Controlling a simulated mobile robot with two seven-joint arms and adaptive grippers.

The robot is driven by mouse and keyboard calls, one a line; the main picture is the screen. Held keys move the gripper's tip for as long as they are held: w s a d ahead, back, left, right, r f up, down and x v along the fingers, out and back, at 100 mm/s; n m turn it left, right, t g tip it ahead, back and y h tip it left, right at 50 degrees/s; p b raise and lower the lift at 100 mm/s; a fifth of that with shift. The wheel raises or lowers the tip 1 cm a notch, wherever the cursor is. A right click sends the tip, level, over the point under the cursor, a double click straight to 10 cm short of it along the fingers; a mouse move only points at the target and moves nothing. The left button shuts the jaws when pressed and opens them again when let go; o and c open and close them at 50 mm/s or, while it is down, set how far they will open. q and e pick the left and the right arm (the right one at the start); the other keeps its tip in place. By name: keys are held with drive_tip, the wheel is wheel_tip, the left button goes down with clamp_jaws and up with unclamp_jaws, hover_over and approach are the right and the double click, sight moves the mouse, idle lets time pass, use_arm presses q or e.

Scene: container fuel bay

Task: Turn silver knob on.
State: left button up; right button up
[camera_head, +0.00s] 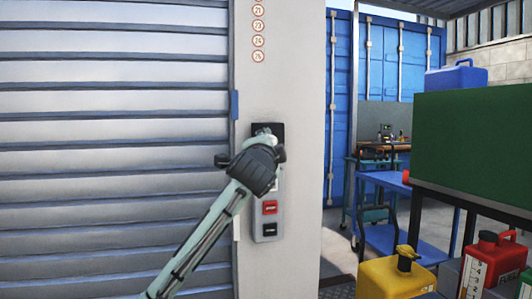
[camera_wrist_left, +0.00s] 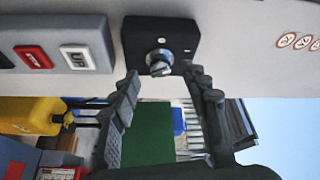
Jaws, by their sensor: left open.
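The silver knob (camera_wrist_left: 160,62) sits on a black switch box (camera_wrist_left: 138,40) on the pale wall in the left wrist view. In the head view the black box (camera_head: 268,128) shows behind my gripper, which mostly hides the knob. My left gripper (camera_head: 262,150) is in front of the box. In the wrist view my left gripper (camera_wrist_left: 160,76) is open, with one fingertip on each side of the knob, close to the box. I cannot tell whether either finger touches the knob. My right gripper is not in view.
Below the box is a grey control panel (camera_head: 268,228) with a red stop button (camera_head: 270,208). A ribbed shutter (camera_head: 110,130) fills the left. At right stand a green board (camera_head: 470,140), a yellow can (camera_head: 395,278), a red can (camera_head: 490,262) and a blue cart (camera_head: 385,240).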

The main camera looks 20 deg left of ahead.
use_arm(q)
drive_tip(key=v, duration=0.9)
drive_tip(key=shift+s+f, duration=0.1)
